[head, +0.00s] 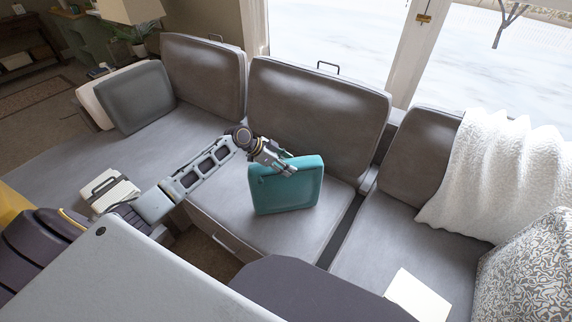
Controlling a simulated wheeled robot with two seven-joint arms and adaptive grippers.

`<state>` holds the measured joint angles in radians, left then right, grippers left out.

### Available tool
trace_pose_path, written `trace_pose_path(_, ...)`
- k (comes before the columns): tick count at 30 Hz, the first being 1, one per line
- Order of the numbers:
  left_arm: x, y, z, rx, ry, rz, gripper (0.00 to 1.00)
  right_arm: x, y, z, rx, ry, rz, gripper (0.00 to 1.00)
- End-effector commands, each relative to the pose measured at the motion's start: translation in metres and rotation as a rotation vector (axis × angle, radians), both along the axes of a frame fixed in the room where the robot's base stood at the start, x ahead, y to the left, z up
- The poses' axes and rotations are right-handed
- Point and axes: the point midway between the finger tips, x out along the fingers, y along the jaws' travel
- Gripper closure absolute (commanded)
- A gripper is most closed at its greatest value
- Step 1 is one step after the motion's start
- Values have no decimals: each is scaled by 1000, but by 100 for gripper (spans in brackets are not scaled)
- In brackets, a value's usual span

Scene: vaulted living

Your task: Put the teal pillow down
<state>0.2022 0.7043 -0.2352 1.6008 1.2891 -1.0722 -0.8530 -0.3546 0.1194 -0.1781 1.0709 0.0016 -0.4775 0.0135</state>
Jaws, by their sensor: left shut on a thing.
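The teal pillow (287,191) is upright and slightly tilted at the middle seat of the grey sofa (222,212). My left gripper (285,169) is shut on the pillow's upper edge. The pillow's lower edge is at or just above the seat cushion; I cannot tell whether it touches. My left arm reaches in from the left over the seat. My right gripper is not in view.
A dark grey pillow (135,97) and a white one (92,104) lean at the left end. A white blanket (492,175) drapes over the right backrest. A patterned pillow (530,270) and a white flat item (418,296) are at right. The left seat is mostly clear.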

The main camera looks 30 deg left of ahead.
Motion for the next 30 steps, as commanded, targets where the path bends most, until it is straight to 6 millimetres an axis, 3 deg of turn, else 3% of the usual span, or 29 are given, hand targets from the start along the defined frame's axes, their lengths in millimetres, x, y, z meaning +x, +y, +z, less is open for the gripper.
trace_pose_path(6, 1, 0, 0, -1, -2, 1, 100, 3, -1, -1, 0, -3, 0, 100)
trace_pose_path(7, 0, 0, -1, 0, 0, 0, 48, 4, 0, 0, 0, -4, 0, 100)
trace_pose_path(11, 0, 0, -1, 0, 0, 0, 31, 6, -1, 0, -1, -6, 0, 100)
trace_pose_path(30, -5, 8, 9, 0, -1, 2, 30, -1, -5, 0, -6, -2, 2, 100)
